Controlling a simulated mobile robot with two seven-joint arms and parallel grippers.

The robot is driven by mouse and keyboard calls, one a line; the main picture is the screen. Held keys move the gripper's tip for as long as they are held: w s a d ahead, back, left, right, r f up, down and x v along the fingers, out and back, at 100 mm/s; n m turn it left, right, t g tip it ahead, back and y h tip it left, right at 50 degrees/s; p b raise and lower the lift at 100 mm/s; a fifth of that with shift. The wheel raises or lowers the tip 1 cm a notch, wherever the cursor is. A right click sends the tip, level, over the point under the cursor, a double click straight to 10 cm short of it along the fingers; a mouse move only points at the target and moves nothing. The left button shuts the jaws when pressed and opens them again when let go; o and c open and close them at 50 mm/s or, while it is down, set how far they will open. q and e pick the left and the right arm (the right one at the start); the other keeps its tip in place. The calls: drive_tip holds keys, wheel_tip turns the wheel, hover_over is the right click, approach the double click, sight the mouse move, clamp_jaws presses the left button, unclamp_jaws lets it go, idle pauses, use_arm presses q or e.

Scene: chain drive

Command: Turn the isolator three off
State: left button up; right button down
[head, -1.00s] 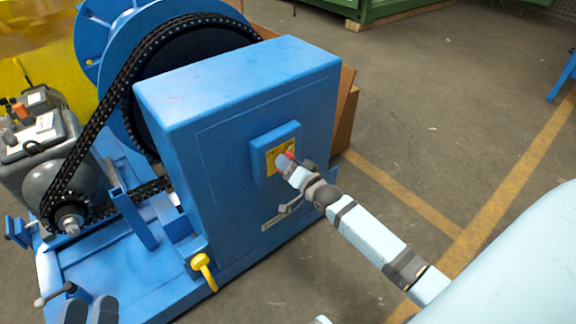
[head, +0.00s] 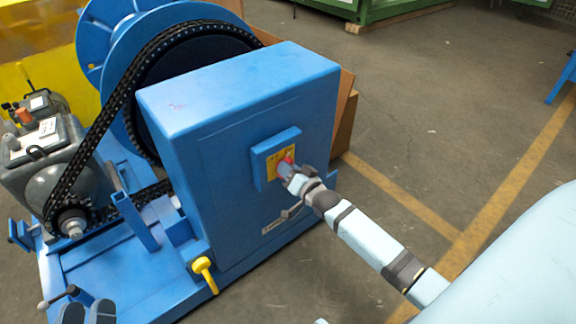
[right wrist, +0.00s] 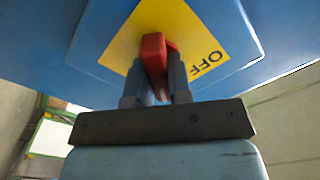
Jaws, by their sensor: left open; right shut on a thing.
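The isolator is a blue box (head: 260,157) with a yellow plate (head: 273,167) and a red handle (head: 290,160), on the side of a blue cabinet. In the right wrist view the red handle (right wrist: 153,50) stands nearly upright in the picture. The word OFF (right wrist: 208,63) shows upside down on the yellow plate to its right. My right gripper (head: 287,170) is shut on the red handle, one finger on each side. No number shows on the isolator.
The blue cabinet (head: 225,110) stands on a blue base with a chain (head: 110,110) and a large wheel behind it. A yellow lever (head: 205,273) sticks out at the base's front. A grey motor (head: 45,165) is at left.

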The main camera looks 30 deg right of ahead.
drive_tip(key=n+p, duration=0.3)
drive_tip(key=shift+r+n, duration=0.25)
drive_tip(key=shift+n, duration=0.05)
drive_tip(key=n+p, duration=0.3)
drive_tip(key=shift+n, duration=0.3)
drive_tip(key=shift+a+f+n, duration=0.1)
drive_tip(key=shift+n, duration=0.4)
drive_tip(key=n+p, duration=0.2)
drive_tip(key=n, duration=0.5)
drive_tip(key=shift+f, duration=0.15)
use_arm(q)
drive_tip(key=s+a+f+g+y, duration=0.2)
drive_tip(key=a+f+g+y, duration=0.3)
drive_tip(key=f, duration=0.6)
drive_tip(key=shift+s+a+f+g+p, duration=0.2)
drive_tip(key=shift+f+g+p, duration=0.1)
drive_tip(key=shift+g, duration=0.3)
use_arm(e)
drive_tip(key=shift+n, duration=0.4)
use_arm(q)
drive_tip(key=shift+f, duration=0.15)
